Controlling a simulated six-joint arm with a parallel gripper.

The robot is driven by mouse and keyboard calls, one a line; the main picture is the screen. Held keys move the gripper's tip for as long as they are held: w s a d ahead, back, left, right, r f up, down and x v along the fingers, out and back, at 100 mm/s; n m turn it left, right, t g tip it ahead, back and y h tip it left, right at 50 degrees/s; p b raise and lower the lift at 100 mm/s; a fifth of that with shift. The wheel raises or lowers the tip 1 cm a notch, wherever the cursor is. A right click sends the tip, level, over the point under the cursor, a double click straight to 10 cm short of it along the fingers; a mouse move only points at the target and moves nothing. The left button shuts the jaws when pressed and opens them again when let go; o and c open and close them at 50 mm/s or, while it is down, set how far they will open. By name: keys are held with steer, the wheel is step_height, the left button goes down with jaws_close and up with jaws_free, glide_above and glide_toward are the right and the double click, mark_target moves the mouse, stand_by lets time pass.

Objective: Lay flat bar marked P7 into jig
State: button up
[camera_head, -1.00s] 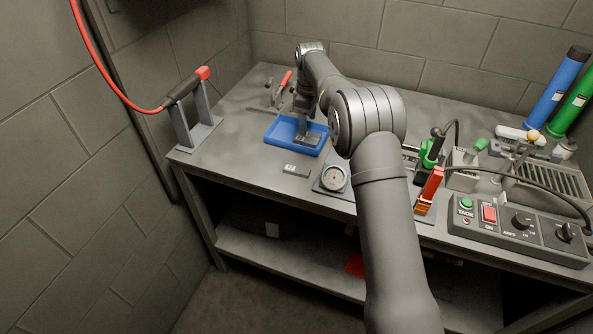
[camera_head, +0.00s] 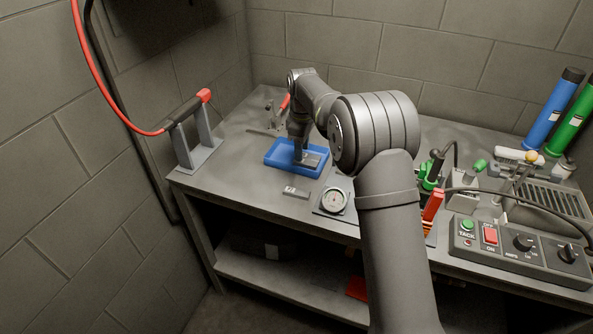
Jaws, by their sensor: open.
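My gripper (camera_head: 308,159) points down at the blue tray (camera_head: 272,160), at its right half. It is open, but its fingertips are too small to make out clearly. A grey flat piece lies in the tray at the fingers; whether it touches them I cannot tell. A small grey bar (camera_head: 295,192) with a pale marked end lies on the bench in front of the tray; the mark is too small to read. A fixture with a green clamp (camera_head: 431,173) and an orange-red clamp (camera_head: 432,208) stands right of my arm, partly hidden by it; I cannot tell whether it is the jig.
A round dial gauge (camera_head: 334,201) lies right of the small bar. A torch stand (camera_head: 195,145) is at the bench's left edge. A control box (camera_head: 515,240) sits front right, with blue and green cylinders (camera_head: 553,108) behind. Red-handled pliers (camera_head: 284,104) lie behind the tray.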

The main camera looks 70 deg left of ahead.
glide_toward(296, 191)
steer(key=shift+w+f, duration=0.1)
steer(key=shift+f, duration=2.5)
steer(key=shift+f, duration=1.5)
steer(key=c, duration=0.9)
steer(key=shift+c, duration=0.2)
steer(key=shift+r, duration=0.1)
steer(key=shift+r, duration=3.45)
